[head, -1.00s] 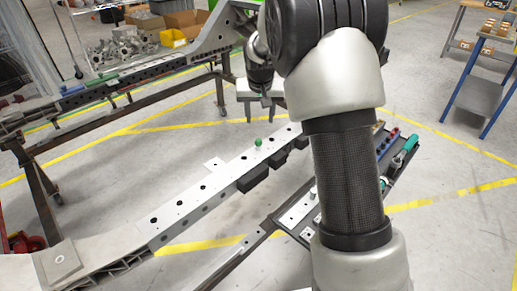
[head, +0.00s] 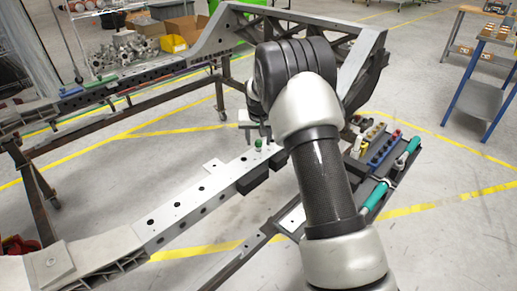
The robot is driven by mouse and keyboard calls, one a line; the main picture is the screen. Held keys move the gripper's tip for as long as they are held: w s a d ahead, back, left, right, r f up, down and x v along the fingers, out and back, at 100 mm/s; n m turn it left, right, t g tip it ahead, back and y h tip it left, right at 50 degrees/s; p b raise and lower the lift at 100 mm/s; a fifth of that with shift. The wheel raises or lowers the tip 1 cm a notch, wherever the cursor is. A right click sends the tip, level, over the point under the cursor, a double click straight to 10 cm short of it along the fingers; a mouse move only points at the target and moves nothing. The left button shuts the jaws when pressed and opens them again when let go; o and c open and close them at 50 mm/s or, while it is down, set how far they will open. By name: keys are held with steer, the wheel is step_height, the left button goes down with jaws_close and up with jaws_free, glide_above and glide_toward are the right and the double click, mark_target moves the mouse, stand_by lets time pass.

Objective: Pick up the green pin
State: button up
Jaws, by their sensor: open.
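The green pin (head: 258,144) stands upright on the grey chassis rail (head: 178,211), near the rail's far end, with its round head showing. My gripper (head: 258,134) is open and points down just above and around the pin's head. My arm hides part of the gripper, and I cannot tell whether its fingers touch the pin.
Black blocks (head: 252,179) are fixed to the rail's right side. A dark tray (head: 384,190) with teal-handled tools and small bottles lies right of my arm. The raised chassis frame (head: 225,32) rises behind. A blue-legged cart (head: 475,97) stands at the right.

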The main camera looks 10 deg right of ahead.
steer(key=shift+w+f, duration=0.1)
steer(key=shift+f, duration=0.05)
jaws_close()
step_height(320, 180, up, 10)
steer(key=p, duration=0.2)
stand_by(0.5)
steer(key=shift+r, duration=0.2)
step_height(320, 180, up, 6)
steer(key=p, duration=0.5)
stand_by(0.4)
